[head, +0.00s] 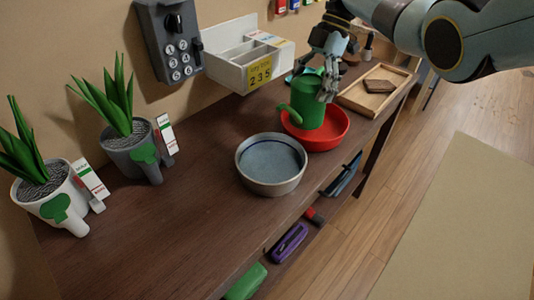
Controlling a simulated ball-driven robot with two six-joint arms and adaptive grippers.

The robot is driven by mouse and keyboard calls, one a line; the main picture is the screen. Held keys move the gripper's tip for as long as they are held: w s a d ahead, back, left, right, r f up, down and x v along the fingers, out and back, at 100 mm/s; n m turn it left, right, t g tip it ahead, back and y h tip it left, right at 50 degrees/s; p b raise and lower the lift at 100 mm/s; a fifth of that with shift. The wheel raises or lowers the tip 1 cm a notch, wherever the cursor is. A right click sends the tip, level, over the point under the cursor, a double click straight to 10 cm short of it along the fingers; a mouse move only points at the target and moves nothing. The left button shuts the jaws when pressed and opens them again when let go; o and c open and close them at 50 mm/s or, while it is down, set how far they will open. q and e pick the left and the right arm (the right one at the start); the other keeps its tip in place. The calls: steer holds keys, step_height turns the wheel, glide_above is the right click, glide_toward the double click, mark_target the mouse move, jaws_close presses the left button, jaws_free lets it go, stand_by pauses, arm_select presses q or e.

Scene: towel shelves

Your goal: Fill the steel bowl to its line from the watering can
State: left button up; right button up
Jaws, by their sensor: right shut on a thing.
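The steel bowl (271,183) stands upright on the brown shelf top, near the middle. Its inside looks grey-blue and a dark line runs around its inner wall; I cannot tell the water level. The green watering can (304,110) is upright behind and right of the steel bowl, in or just above a red bowl. Its spout points left. My right gripper (327,88) comes down from the upper right and is shut on the can at its right side, where the handle is mostly hidden by the fingers. My left gripper is not in view.
The red bowl (336,138) stands close to the steel bowl. A wooden tray (352,101) with a dark block lies at the right. Two potted plants stand at the left, in a white pot (48,209) and a grey pot (126,157). The shelf top's front left is clear.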

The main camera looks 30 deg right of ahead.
stand_by(0.3)
steer(key=w+r+m+p, duration=0.1)
steer(key=r+m+p, duration=0.1)
steer(key=p, duration=0.1)
steer(key=shift+w+d+t, duration=0.1)
steer(key=shift+w+t, duration=0.05)
steer(key=shift+t, duration=0.25)
steer(key=shift+m+t, duration=0.4)
steer(key=shift+m, duration=0.1)
steer(key=s+p, duration=0.2)
steer(key=s+d+p, duration=0.1)
steer(key=s+p, duration=0.1)
steer(key=shift+s+d+r, duration=0.1)
steer(key=shift+d, duration=0.1)
steer(key=shift+s+p, duration=0.25)
steer(key=shift+p, duration=0.1)
steer(key=shift+s+f, duration=0.1)
steer(key=shift+f, duration=0.25)
steer(key=shift+r, duration=0.1)
